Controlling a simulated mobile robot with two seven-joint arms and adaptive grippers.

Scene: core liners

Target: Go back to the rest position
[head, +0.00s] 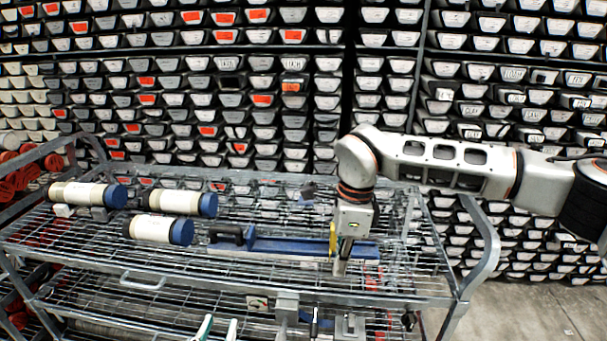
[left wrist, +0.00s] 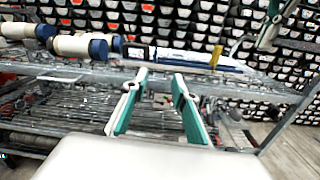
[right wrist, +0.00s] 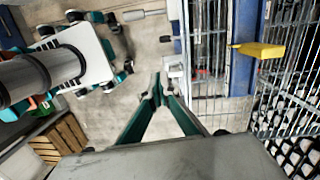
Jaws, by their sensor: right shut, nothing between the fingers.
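My left gripper (head: 218,328) is low at the front of the wire cart in the head view. In the left wrist view (left wrist: 158,88) its two teal fingers are apart with nothing between them. My right arm reaches in from the right in the head view, and its wrist points down beside the blue tray. In the right wrist view my right gripper (right wrist: 158,88) has its fingertips together and is empty, with floor behind them. Part of it also shows at the top right of the left wrist view.
Several white core liners with blue caps (head: 160,230) lie on the cart's top shelf (head: 90,245). A long blue tray (head: 290,247) lies to their right, with a yellow piece (head: 333,238) by it. Racks of trays stand behind. Floor (head: 540,310) is clear at right.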

